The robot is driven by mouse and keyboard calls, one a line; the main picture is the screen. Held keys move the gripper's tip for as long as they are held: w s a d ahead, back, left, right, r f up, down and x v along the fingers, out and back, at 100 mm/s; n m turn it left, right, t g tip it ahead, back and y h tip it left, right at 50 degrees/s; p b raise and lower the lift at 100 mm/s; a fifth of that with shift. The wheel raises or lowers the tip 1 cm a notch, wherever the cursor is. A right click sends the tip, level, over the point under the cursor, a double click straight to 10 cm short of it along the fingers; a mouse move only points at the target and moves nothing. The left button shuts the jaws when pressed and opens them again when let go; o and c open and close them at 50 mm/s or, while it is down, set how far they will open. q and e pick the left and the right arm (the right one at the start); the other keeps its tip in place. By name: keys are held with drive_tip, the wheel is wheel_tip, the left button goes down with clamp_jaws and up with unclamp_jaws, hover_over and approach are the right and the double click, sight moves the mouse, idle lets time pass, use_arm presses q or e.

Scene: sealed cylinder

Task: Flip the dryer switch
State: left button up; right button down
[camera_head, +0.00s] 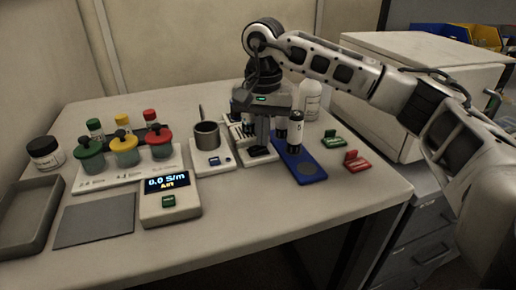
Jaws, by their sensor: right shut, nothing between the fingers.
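My right gripper (261,142) comes in from the right and points down, its fingers shut with nothing between them. Its tips are low over a white device (262,158) in the middle of the table and partly hide it. I cannot tell whether they touch it. No label clearly marks the dryer or its switch; the covered white device may be it. To its left is a white unit with a grey cup (207,137) and a small dark switch-like part (214,161). My left gripper is not in view.
A blue base (302,165) with a dark-capped cylinder (295,127) stands close right of the gripper. Green (333,140) and red (356,161) blocks lie beyond it. Left are lidded jars (125,152), a meter (170,200) and a grey tray (28,215). The front right table is clear.

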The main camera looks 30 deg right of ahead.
drive_tip(key=shift+f, duration=0.4)
drive_tip(key=shift+s, duration=0.1)
drive_tip(key=shift+r, duration=0.45)
wheel_tip(320, 180, up, 6)
drive_tip(key=p, duration=0.5)
drive_tip(key=shift+r, duration=0.15)
